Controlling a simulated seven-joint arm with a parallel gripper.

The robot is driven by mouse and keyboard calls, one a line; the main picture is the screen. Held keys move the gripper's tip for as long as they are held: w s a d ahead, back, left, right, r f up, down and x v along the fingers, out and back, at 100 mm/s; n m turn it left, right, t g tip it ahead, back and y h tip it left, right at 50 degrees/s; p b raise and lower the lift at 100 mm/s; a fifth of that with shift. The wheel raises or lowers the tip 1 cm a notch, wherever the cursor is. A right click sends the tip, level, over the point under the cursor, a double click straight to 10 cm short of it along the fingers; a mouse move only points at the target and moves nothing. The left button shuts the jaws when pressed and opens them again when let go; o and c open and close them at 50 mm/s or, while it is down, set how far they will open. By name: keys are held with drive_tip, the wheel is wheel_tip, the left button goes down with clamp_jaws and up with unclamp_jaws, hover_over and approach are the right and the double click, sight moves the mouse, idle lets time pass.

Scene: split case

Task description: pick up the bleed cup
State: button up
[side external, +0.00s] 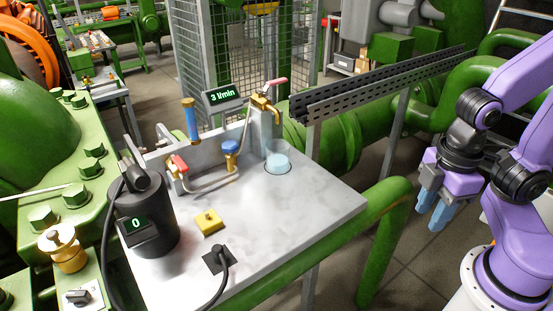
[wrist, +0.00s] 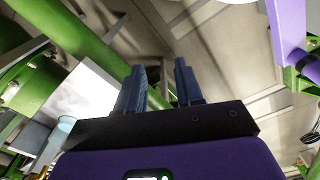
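The bleed cup (side external: 278,162) is a clear cup with pale blue in it. It stands upright on the grey bench top below a brass tap (side external: 264,104), near the bench's back edge. In the wrist view a pale, clear round shape at the left, likely the cup (wrist: 66,124), is partly hidden. My gripper (side external: 433,207) hangs off the bench's right side, well apart from the cup, with its blue fingers pointing down. In the wrist view, my gripper (wrist: 160,68) is open, with an empty gap between its two fingers.
The bench top (side external: 310,205) is bare to the right of the cup. A black canister (side external: 146,222), yellow block (side external: 209,222) and black plug (side external: 220,258) stand at left and front. A blue valve (side external: 230,148) and perforated rails (side external: 385,82) are near the cup. Green pipes (side external: 385,215) edge the bench.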

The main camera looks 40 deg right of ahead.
drive_tip(key=o, duration=1.2)
drive_tip(key=n+t+h, duration=0.4)
drive_tip(key=n+t, duration=0.4)
drive_tip(key=n, duration=1.1)
approach(278, 156)
drive_tip(key=x, duration=0.4)
drive_tip(key=d+x, duration=0.1)
drive_tip(key=x, duration=0.2)
drive_tip(key=shift+w+d+r, duration=0.1)
drive_tip(key=shift+w+r, duration=0.15)
drive_tip(key=shift+r, duration=0.1)
drive_tip(key=shift+w+r+x, duration=0.15)
drive_tip(key=shift+x, duration=1.25)
drive_tip(key=shift+w+r+x, duration=0.1)
drive_tip(key=shift+w+x, duration=0.05)
drive_tip(key=shift+x, duration=1.2)
